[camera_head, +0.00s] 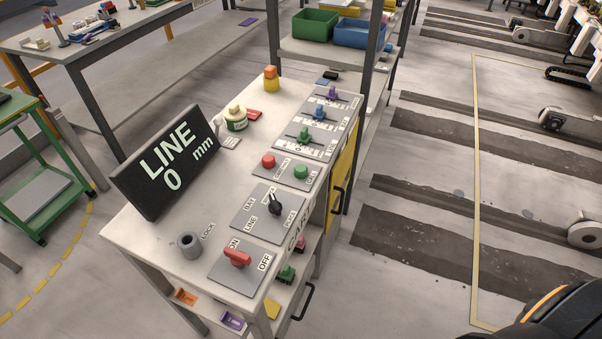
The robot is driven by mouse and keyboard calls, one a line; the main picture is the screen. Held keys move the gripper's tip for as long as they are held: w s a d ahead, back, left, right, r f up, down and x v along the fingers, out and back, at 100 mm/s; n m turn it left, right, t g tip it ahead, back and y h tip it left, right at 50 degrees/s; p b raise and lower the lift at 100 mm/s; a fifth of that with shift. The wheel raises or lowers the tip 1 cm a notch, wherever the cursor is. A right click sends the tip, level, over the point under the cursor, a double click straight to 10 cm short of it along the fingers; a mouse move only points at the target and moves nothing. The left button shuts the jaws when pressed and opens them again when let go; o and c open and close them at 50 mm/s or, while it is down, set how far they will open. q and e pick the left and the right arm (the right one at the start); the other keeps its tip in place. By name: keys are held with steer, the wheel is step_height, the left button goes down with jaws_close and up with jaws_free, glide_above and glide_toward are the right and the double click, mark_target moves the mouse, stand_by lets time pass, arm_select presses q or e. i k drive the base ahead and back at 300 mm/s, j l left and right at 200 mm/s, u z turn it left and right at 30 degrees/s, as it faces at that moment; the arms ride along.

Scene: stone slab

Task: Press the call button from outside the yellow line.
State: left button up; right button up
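A control console (130,232) with a pale top stands in the middle. A red round button (268,161) and a green round button (301,171) sit side by side on one grey plate. Their small labels are hard to read, so I cannot tell for sure which is the call button. A thin yellow line (476,190) runs along the floor to the right of the console and turns at both ends. Neither of my grippers is in view.
A green cart (45,205) stands left. Dark slabs (425,251) cross the floor at right.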

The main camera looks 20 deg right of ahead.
mark_target(300, 171)
steer(key=l+u, duration=0.3)
steer(key=l, duration=0.15)
steer(key=k+l+u, duration=0.1)
steer(key=l+u, duration=0.2)
steer(key=l, duration=0.15)
steer(key=k+l+u, duration=0.1)
steer(key=l+u, duration=0.25)
steer(key=k+l+u, duration=0.15)
steer(key=l+u, duration=0.15)
steer(key=l, duration=0.25)
steer(key=k+l+u, duration=0.3)
steer(key=i+l, duration=0.1)
